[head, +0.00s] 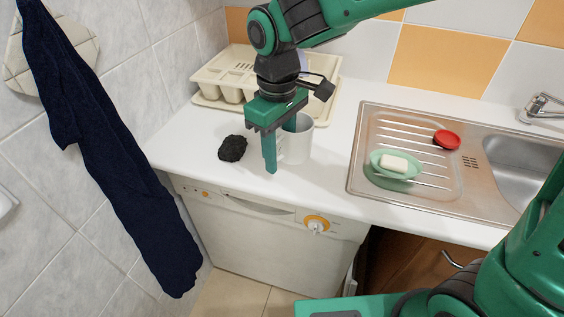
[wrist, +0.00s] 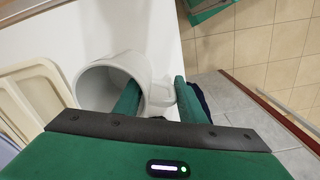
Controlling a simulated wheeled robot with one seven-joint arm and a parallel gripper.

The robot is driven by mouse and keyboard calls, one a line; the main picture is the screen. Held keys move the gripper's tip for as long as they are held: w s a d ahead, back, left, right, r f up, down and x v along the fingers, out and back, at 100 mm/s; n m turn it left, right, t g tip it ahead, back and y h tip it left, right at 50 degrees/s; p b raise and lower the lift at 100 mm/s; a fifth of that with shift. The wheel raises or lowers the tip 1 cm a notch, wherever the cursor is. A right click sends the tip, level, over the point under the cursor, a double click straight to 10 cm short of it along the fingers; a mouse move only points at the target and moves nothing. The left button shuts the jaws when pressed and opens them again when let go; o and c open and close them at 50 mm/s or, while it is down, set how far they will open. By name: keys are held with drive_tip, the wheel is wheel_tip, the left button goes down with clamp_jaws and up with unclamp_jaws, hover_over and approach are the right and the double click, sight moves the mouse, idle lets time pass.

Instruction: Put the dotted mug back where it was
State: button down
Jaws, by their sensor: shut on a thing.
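A pale grey-white mug (head: 301,142) is at my gripper, over the counter's front part; I cannot make out dots on it. In the wrist view the mug (wrist: 98,84) shows its open mouth, with its handle side between my fingers. My gripper (head: 281,147) points down and is shut on the mug. One finger reaches into the mouth and the other is outside, on the left in the head view. The wrist view also shows my gripper (wrist: 157,84). I cannot tell whether the mug's base touches the counter.
A black crumpled lump (head: 232,148) lies left of the mug. A cream dish rack (head: 213,98) stands behind. The metal sink (head: 363,150) at right holds a green soap dish (head: 396,175) with white soap (head: 394,164) and a red round thing (head: 446,140). A dark blue towel (head: 110,165) hangs at left.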

drive_tip(key=shift+f, duration=1.8)
drive_tip(key=shift+f, duration=0.1)
drive_tip(key=c, duration=1.2)
unclamp_jaws()
drive_tip(key=shift+o, duration=0.2)
wheel_tip(320, 180, up, 12)
drive_tip(key=shift+s+a+r, duration=0.1)
drive_tip(key=shift+r, duration=0.05)
